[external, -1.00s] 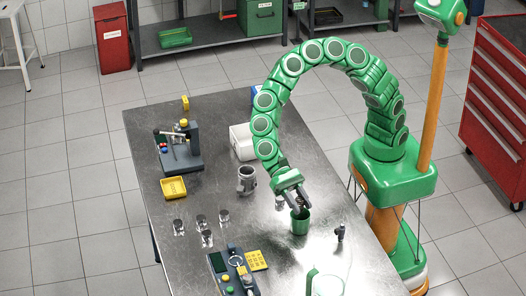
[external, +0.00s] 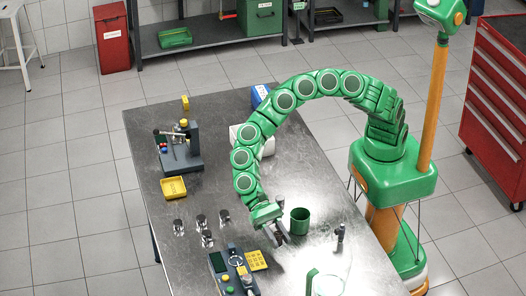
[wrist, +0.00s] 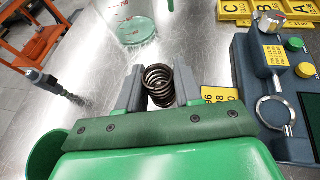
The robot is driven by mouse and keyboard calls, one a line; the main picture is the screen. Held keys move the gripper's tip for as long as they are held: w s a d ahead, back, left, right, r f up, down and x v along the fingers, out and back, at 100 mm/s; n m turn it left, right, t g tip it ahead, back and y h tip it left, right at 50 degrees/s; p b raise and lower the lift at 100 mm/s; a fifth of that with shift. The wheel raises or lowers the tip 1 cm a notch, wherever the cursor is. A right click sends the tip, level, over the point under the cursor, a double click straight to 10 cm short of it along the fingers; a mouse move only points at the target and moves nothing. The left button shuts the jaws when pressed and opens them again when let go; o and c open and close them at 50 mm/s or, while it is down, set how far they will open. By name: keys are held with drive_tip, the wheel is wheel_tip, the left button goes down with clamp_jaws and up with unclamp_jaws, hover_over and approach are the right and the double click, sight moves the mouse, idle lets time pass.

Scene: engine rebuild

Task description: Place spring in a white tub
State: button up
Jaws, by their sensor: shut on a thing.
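A dark coiled spring (wrist: 158,85) sits between the two grey fingers of my gripper (wrist: 160,92) in the wrist view. The fingers are shut on it, and its coils show from above. In the external view my gripper (external: 278,236) hangs low over the table, left of the green cup and just above the dark device. The spring is too small to make out there. A white tub (external: 268,147) stands farther back on the table, partly hidden behind my arm.
A green cup (external: 300,222) stands right of my gripper. A clear beaker (external: 328,286) and a small dark tool (external: 340,235) are to the right. Several metal pistons (external: 201,221) stand left.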

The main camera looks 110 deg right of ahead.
sight(274, 262)
drive_tip(key=shift+w+a+f, duration=0.25)
drive_tip(key=shift+w+f, duration=0.1)
drive_tip(key=shift+f, duration=0.2)
drive_tip(key=shift+w+a+f, duration=0.25)
drive_tip(key=shift+w+f, duration=0.1)
drive_tip(key=shift+f, duration=1.7)
drive_tip(key=o, duration=1)
drive_tip(key=shift+f, duration=0.1)
drive_tip(key=shift+d+r, duration=0.2)
drive_tip(key=v, duration=1.1)
drive_tip(key=shift+w+d+r, duration=0.1)
drive_tip(key=shift+d+r, duration=0.05)
drive_tip(key=shift+d, duration=0.1)
